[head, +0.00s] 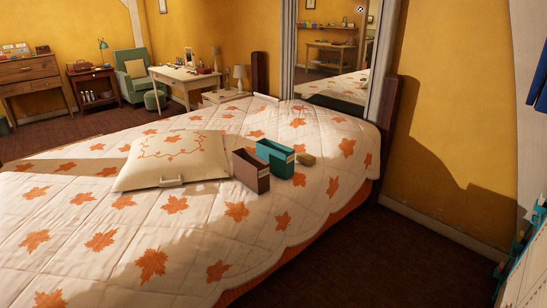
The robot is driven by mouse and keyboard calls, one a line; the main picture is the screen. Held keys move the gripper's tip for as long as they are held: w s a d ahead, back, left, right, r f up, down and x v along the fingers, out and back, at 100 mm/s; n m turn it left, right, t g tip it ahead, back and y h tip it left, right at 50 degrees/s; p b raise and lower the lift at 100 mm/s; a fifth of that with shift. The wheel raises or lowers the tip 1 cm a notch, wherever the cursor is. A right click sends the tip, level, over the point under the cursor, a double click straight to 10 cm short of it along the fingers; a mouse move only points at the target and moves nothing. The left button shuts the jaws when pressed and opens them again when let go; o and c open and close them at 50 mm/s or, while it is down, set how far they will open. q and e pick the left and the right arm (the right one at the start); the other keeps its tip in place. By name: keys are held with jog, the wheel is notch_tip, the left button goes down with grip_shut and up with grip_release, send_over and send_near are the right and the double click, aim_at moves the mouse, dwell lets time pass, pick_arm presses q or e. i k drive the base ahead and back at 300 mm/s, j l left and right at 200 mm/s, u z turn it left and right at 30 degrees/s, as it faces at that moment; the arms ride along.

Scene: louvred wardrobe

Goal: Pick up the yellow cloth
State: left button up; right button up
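Neither of my grippers shows in the head view.
The bed (120,250) has a white quilt with orange leaves. A brown open box (251,172) stands left of the teal one, beside a cream pillow (175,158). A mirror (330,50) stands behind. Dark floor (400,265) is clear right of the bed.

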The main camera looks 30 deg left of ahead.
aim_at(307, 159)
jog(key=i+j+u, duration=0.1)
jog(key=i+u, duration=0.3)
jog(key=i, duration=0.35)
jog(key=i+l+u, duration=0.1)
jog(key=i+u, duration=0.3)
jog(key=i, duration=0.35)
